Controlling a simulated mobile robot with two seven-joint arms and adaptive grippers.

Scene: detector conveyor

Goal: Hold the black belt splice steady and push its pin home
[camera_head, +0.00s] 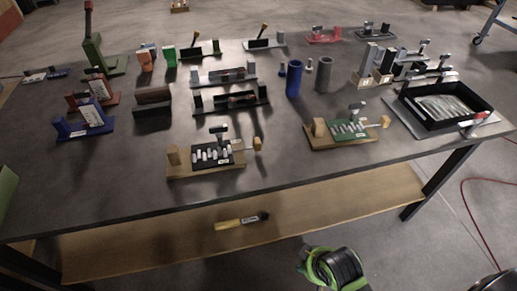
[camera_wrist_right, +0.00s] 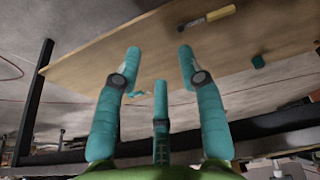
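The black belt splice (camera_head: 208,154) lies on a wooden base (camera_head: 205,171) at the front middle of the table in the head view. It has light bars across it and a dark clamp standing behind it. A pin with a yellow block-like end (camera_head: 257,143) sticks out at its right; how deep it sits I cannot tell. A similar green splice (camera_head: 350,129) lies on another wooden base to the right. My right gripper (camera_wrist_right: 159,54) shows in its wrist view with teal fingers spread and nothing between them. The splice is not recognisable there. My left gripper is not in view.
The dark table (camera_head: 110,190) is clear at its front left. Blue (camera_head: 294,78) and grey (camera_head: 324,75) cylinders stand behind the splices. A black tray (camera_head: 444,122) is at the right. A yellow-handled tool (camera_head: 240,221) lies on the wooden lower shelf (camera_head: 330,207).

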